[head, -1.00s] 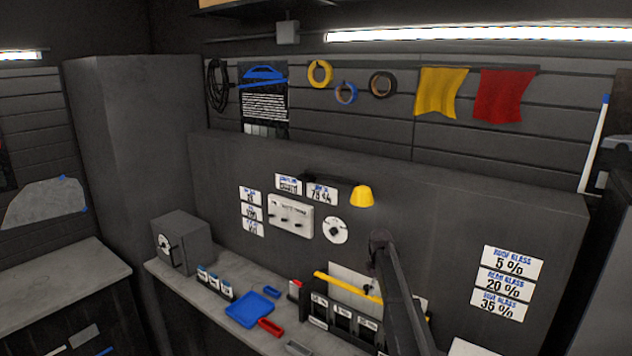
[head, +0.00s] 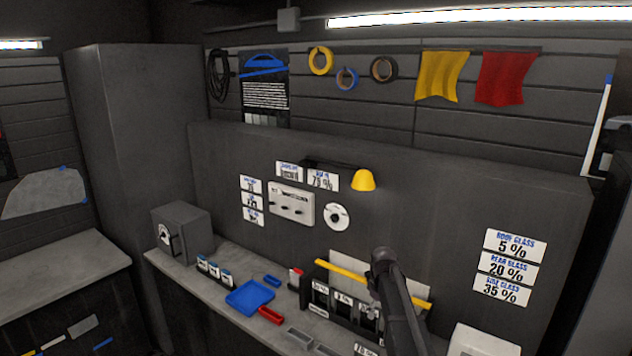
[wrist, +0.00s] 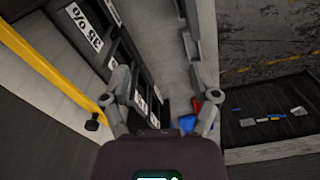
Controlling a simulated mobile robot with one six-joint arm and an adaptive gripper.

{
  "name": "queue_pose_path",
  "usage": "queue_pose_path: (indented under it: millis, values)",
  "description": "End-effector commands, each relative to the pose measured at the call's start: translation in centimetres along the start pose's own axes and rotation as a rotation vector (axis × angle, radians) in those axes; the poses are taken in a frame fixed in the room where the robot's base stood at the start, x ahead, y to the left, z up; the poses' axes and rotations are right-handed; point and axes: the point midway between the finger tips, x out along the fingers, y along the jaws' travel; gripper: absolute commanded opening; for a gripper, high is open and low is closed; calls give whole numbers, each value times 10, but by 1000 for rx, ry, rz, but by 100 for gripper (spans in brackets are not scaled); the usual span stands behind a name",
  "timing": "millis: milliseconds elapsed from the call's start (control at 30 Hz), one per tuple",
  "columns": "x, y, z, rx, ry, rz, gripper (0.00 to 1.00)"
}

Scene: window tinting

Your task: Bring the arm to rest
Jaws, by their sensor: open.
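My gripper (wrist: 162,95) shows in the wrist view with its two fingers spread apart and nothing between them. It hangs over the bench beside the black rack of labelled slots. In the head view my arm rises in front of the right part of the rack (head: 335,312) and the yellow bar (head: 345,272). My gripper is hidden there. The yellow bar also runs down the left side of the wrist view (wrist: 50,68).
The bench (head: 200,285) holds a grey safe (head: 185,232), a blue tray (head: 250,297), a red tray (head: 270,315) and small bottles. A yellow lamp (head: 363,181) juts from the back panel. A side bench (head: 55,270) stands at left.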

Motion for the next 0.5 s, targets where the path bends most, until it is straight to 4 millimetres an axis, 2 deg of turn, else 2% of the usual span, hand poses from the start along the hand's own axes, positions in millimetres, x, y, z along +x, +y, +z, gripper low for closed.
queue_pose_path:
  millis: [33, 500]
  values:
    - [18, -18, 20, 38, 0, 0, 78]
    - [102, -134, 142, 474, 0, 1, 78]
